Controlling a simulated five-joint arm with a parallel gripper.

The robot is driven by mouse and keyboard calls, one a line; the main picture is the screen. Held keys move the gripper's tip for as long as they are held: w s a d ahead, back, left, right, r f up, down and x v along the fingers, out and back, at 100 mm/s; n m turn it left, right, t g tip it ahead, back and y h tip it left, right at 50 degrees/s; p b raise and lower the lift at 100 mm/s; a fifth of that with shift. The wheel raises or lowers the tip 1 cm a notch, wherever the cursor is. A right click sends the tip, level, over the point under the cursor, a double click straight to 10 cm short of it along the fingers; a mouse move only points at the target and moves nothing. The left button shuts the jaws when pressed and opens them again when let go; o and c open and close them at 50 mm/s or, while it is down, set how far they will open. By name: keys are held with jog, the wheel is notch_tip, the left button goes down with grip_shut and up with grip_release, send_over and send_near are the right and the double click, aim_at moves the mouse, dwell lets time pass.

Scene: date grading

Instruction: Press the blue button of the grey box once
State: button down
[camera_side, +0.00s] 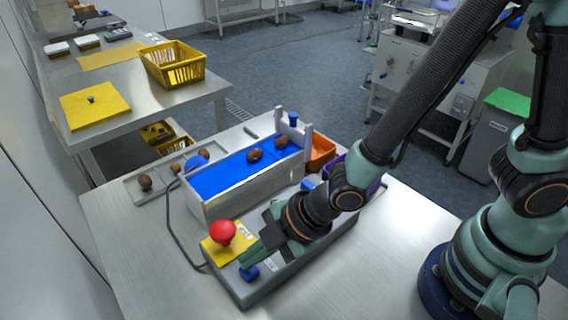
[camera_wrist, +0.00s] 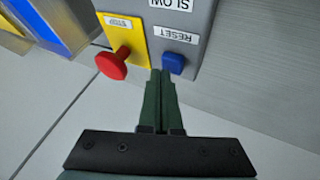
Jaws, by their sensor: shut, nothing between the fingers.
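The grey box (camera_side: 284,272) lies on the table in front of the blue belt. Its blue button (camera_side: 249,273) is at the near left end, and it also shows in the wrist view (camera_wrist: 173,62) beside a RESET label. A red mushroom button (camera_side: 222,232) on a yellow plate marked STOP sits beside it; in the wrist view it is to the left (camera_wrist: 112,64). My gripper (camera_side: 246,256) is shut and empty. Its fingertips are close to the blue button; in the wrist view they overlap its lower edge. I cannot tell whether they touch it.
The blue belt (camera_side: 225,180) carries brown dates (camera_side: 254,155). A grey tray (camera_side: 130,190) with dates lies behind it at left. An orange bin (camera_side: 320,154) stands at the belt's far end. A cable (camera_side: 171,225) runs left of the box. Bare table lies in front.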

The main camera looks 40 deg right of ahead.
aim_at(254, 267)
jog(key=shift+r, duration=0.45)
jog(key=shift+r, duration=2.55)
jog(key=w+d+r+m+h, duration=0.1)
jog(key=w+d+r+m, duration=0.15)
jog(key=d, duration=0.25)
jog(key=w+d+r+m+t+h, duration=0.1)
jog(key=d+r+m, duration=0.1)
jog(key=d+m, duration=0.15)
jog(key=w+d+r+m+h, duration=0.1)
jog(key=w+d+r+m, duration=0.1)
jog(key=d, duration=0.3)
jog(key=s+d+r+m+h, duration=0.1)
jog(key=s+d+r+m, duration=0.1)
jog(key=d, duration=0.5)
jog(key=s+d+r+m+h, duration=0.1)
jog(key=s+d+r+m, duration=0.1)
jog(key=d+r+m, duration=0.2)
jog(key=d+m, duration=0.3)
jog(key=shift+s+g, duration=0.2)
jog(key=shift+g, duration=0.1)
jog(key=shift+d, duration=0.1)
